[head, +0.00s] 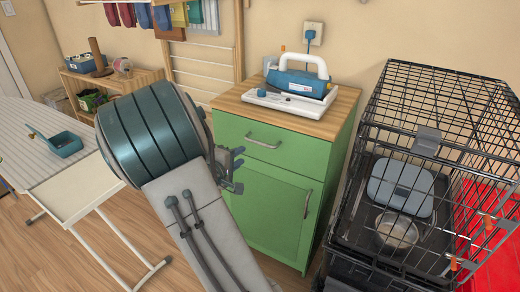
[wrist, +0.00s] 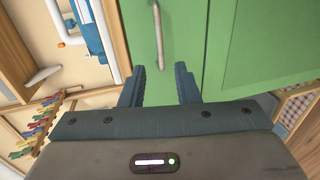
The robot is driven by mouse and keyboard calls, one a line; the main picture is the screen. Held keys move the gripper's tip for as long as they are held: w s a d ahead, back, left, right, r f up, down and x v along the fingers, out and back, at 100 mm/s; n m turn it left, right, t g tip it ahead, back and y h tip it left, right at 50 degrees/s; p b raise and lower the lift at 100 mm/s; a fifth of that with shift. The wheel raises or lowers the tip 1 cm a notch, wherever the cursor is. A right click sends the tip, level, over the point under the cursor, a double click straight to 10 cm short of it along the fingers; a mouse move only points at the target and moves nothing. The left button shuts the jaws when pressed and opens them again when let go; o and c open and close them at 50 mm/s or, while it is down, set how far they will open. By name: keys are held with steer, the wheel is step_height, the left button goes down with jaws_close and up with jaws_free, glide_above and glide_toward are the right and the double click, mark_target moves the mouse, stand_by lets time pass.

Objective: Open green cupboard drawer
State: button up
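The green cupboard (head: 275,190) stands against the wall with a wooden top. Its drawer (head: 265,143) at the top is shut and has a horizontal metal bar handle (head: 263,142). Below it is a shut door with a vertical handle (head: 308,204). My gripper (head: 235,170) is in front of the cupboard's left side, partly hidden by my arm in the head view. In the wrist view, my gripper (wrist: 159,82) has its two fingers apart with nothing between them. The drawer handle (wrist: 158,38) shows ahead of the gap between the fingertips, apart from them.
A blue and white iron (head: 295,84) stands on the cupboard top. A black wire cage (head: 420,170) stands close to the cupboard's right. An ironing board (head: 40,150) and a white folding stand (head: 75,195) are at left. Some floor is clear.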

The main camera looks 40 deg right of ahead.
mark_target(260, 143)
steer(key=b+x, duration=0.3)
steer(key=x, duration=1)
steer(key=shift+d+b, duration=0.35)
steer(key=shift+d, duration=0.05)
jaws_close()
